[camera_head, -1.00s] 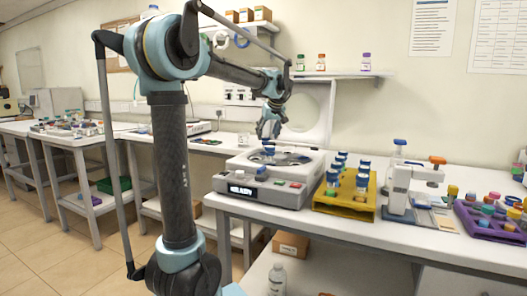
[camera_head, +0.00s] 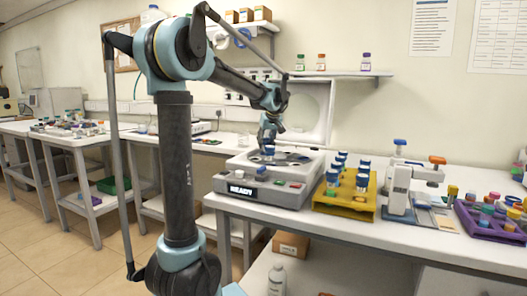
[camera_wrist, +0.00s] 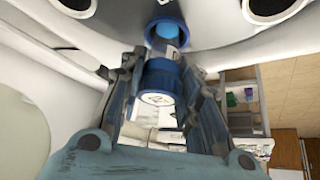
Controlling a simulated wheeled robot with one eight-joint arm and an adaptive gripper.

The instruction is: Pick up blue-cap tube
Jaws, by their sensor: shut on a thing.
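The blue-cap tube (camera_head: 268,150) stands in the centrifuge (camera_head: 265,180) on the white bench. In the wrist view, its blue cap (camera_wrist: 155,82) with a white top lies between the fingers of my gripper (camera_wrist: 157,78). Its lower part runs into a round opening in the grey rotor. My gripper (camera_head: 268,141) is shut on the cap from above. The tube's lower end is hidden in the rotor.
The centrifuge lid (camera_head: 306,110) is raised behind it. A yellow rack (camera_head: 344,206) with several blue-capped tubes stands close to the right. Farther right are a white device (camera_head: 398,190) and a purple rack (camera_head: 489,222). A shelf (camera_head: 340,75) runs above.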

